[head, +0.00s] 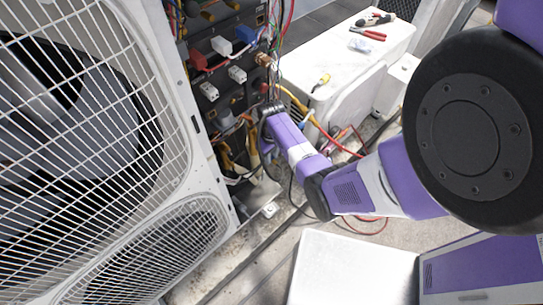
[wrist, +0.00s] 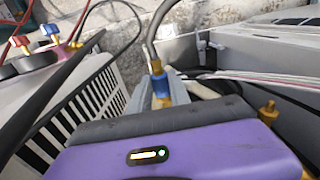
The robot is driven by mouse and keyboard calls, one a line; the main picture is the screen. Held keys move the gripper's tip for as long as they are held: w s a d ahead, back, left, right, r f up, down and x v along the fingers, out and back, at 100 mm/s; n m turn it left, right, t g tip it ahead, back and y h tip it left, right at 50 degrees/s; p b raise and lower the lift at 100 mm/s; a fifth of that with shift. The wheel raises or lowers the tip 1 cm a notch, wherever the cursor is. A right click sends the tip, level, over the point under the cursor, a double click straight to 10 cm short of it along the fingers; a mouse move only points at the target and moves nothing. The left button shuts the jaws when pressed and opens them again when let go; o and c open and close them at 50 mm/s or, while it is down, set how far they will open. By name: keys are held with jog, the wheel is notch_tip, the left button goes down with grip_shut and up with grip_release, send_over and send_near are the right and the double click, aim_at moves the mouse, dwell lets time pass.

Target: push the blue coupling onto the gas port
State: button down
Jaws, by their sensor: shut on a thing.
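In the wrist view, the blue coupling (wrist: 160,86) sits between the fingers of my gripper (wrist: 160,98), with a brass-yellow part at its far end and a dark hose rising from it. My gripper is shut on it. In the head view, my gripper (head: 268,112) is beside the open wiring side of the condenser; the coupling cannot be made out there. A brass fitting (wrist: 268,112) stands to the right of the coupling in the wrist view, apart from it. I cannot tell whether it is the gas port.
The condenser's fan grille (head: 80,130) fills the left of the head view. Connectors and loose wires crowd its open side. A white box (head: 350,60) carries red-handled pliers (head: 368,33). Blue and red knobs (wrist: 48,30) show at upper left in the wrist view.

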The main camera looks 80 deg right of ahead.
jog(key=shift+w+d+b, duration=0.3)
jog(key=shift+w+d, duration=0.05)
jog(key=shift+w, duration=0.25)
jog(key=shift+w+d+b, duration=0.3)
jog(key=shift+w+d, duration=0.05)
jog(key=shift+w, duration=0.2)
dwell(2.2)
jog(key=c, duration=1.1)
grip_release()
jog(key=shift+c, duration=0.2)
jog(key=shift+s, duration=0.1)
jog(key=shift+s+a+r+p, duration=0.15)
jog(key=shift+s+a+p, duration=0.3)
jog(key=shift+p, duration=0.2)
jog(key=s+a+p, duration=0.3)
jog(key=s+p, duration=0.1)
jog(key=s, duration=0.1)
jog(key=shift+s, duration=0.2)
